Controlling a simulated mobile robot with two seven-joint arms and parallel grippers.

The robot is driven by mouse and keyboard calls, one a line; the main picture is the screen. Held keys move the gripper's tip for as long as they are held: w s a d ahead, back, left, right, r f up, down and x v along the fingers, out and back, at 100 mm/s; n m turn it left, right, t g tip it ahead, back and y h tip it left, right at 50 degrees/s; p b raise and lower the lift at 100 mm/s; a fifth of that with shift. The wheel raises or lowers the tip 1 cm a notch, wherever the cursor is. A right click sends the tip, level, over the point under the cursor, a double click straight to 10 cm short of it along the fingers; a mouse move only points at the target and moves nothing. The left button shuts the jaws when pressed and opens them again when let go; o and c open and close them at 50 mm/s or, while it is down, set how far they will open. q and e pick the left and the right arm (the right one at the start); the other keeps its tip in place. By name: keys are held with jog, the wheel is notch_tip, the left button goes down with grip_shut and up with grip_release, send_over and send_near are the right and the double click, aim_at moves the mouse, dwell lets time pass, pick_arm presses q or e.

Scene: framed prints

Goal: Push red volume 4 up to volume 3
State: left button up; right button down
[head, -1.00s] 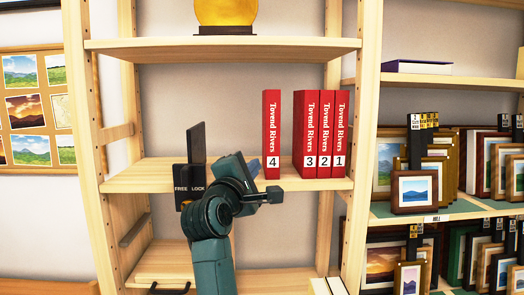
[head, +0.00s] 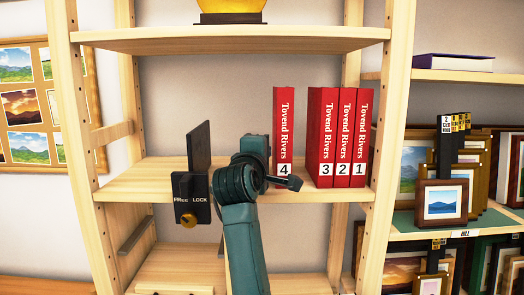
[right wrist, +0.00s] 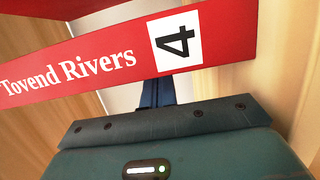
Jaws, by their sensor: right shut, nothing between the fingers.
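Red volume 4 (head: 284,130) stands upright on the middle shelf, its lower end partly covered by my right arm. A narrow gap separates it from volume 3 (head: 321,130), which stands against volumes 2 (head: 346,130) and 1 (head: 363,130). My right gripper (right wrist: 157,92) is shut and empty, at the left side of volume 4; in the right wrist view its fingers pass behind the spine's edge. I cannot tell whether they touch the book. In the head view the fingertips are hidden behind my wrist. My left gripper is not in view.
A black upright plate (head: 199,146) with a FREE/LOCK panel (head: 190,198) and brass knob stands left of my right arm. The wooden shelf (head: 135,185) is bare at its left end. Framed prints (head: 441,203) fill the right-hand unit.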

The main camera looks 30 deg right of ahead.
aim_at(286, 154)
jog(key=shift+w+d, duration=0.15)
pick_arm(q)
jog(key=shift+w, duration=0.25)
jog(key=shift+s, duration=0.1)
pick_arm(e)
jog(key=shift+s+d, duration=0.2)
jog(key=s+d+b, duration=0.2)
jog(key=d, duration=0.1)
jog(key=shift+s+d+f, duration=0.1)
jog(key=shift+s+d, duration=0.05)
jog(key=shift+d, duration=0.1)
jog(key=shift+s+d, duration=0.2)
jog(key=shift+d, duration=0.2)
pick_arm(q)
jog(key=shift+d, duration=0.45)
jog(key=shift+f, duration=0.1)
pick_arm(e)
jog(key=shift+a, duration=0.1)
